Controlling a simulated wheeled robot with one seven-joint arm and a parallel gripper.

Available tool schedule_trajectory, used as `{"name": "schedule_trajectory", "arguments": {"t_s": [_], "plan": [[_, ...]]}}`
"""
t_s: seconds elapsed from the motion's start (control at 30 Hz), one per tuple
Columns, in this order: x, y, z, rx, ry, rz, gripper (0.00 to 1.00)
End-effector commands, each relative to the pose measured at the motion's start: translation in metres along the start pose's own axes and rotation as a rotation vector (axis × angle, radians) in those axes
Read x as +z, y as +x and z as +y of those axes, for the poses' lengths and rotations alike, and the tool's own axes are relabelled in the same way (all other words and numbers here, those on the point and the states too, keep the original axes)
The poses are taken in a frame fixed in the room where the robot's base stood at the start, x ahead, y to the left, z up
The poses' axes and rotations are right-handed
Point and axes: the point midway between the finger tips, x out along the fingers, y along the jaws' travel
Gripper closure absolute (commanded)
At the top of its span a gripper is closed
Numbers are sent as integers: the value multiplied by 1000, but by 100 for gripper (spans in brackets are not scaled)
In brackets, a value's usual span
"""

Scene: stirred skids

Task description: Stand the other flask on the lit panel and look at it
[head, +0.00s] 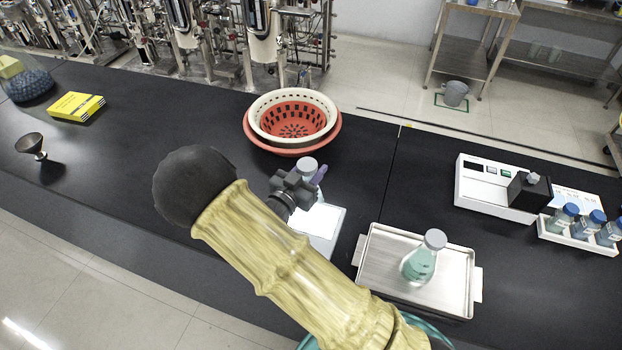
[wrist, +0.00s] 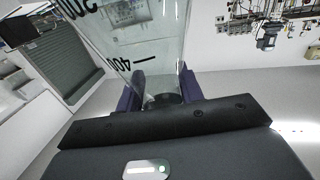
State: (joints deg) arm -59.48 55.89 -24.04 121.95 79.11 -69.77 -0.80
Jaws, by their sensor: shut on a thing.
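My gripper (head: 318,178) is shut on a clear flask with a grey cap (head: 308,164), above or beside the far end of the lit panel (head: 317,221). In the wrist view the held flask (wrist: 135,45), with black volume marks, is between the purple fingers of my gripper (wrist: 160,97). My gripper hides much of the flask in the head view, so I cannot tell whether its base touches the panel. A second flask (head: 420,262), with green liquid and a grey cap, stands upright on the metal tray (head: 374,250). My arm covers part of the panel's near left side.
Nested red and cream baskets (head: 293,116) stand behind my gripper. A white instrument (head: 488,185) and a rack of blue-capped bottles (head: 578,236) are at the right. A yellow box (head: 76,106) and a dark funnel (head: 31,144) are at the left. The bench between is clear.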

Motion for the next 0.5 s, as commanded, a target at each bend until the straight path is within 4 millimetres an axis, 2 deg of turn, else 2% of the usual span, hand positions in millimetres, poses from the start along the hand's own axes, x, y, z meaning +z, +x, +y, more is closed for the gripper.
{"name": "schedule_trajectory", "arguments": {"t_s": [0.27, 0.5], "plan": [[0, 0, 0, 1, 1, 2, 100], [21, 0, 0, 1, -1, 2, 100]]}}
